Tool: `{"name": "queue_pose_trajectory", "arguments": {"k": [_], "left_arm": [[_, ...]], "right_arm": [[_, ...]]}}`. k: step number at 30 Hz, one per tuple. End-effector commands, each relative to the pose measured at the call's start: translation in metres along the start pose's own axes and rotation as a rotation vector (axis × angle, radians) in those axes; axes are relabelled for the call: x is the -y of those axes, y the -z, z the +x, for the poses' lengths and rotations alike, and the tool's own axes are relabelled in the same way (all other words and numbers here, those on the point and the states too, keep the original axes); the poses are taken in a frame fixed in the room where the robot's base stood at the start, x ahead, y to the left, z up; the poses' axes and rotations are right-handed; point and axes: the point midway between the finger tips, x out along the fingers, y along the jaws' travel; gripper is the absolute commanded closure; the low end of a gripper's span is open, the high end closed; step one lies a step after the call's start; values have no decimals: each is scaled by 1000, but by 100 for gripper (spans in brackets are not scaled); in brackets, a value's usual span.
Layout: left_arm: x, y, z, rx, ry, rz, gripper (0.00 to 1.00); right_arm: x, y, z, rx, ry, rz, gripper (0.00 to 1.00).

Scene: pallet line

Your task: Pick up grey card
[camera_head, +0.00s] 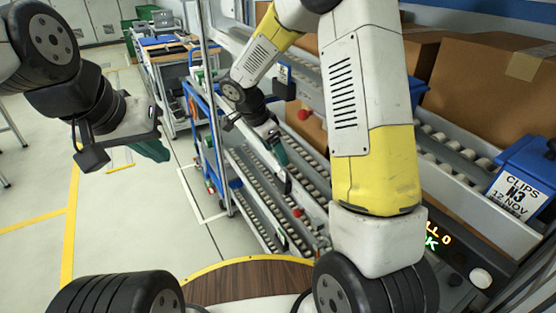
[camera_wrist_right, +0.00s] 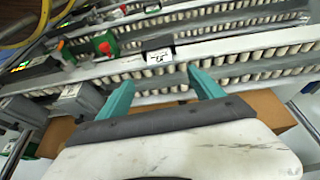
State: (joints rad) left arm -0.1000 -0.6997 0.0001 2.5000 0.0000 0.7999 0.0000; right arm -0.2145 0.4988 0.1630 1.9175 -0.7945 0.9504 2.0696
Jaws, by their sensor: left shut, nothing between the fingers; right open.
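I cannot make out a grey card in either view. My left gripper (camera_head: 153,150) hangs over the open floor at the left of the head view, with teal fingertips shut and empty. My right gripper (camera_head: 283,158) is at the roller racks in the middle of the head view, partly hidden by its own arm. In the right wrist view its two teal fingers (camera_wrist_right: 162,90) are spread wide with nothing between them. Beyond them a dark block with a white label (camera_wrist_right: 158,50) sits at the rail.
Roller lanes (camera_head: 255,185) run below the right gripper. A blue bin labelled CLIPS (camera_head: 517,185) and cardboard boxes (camera_head: 485,85) stand at the right. A red button (camera_head: 304,114) is on the rack.

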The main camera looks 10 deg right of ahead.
Motion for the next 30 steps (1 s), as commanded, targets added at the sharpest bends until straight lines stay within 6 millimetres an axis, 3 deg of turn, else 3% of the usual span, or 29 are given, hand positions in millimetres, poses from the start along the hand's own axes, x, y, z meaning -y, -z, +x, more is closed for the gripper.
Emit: {"name": "queue_pose_trajectory", "arguments": {"k": [16, 26, 30], "left_arm": [[0, 0, 0, 0, 0, 0, 100], [0, 0, 0, 0, 0, 0, 100], [0, 0, 0, 0, 0, 0, 100]], "right_arm": [[1, -4, 70, -1, -5, 8, 24], [2, -5, 78, 0, -1, 8, 24], [2, -5, 78, 0, -1, 8, 49]]}}
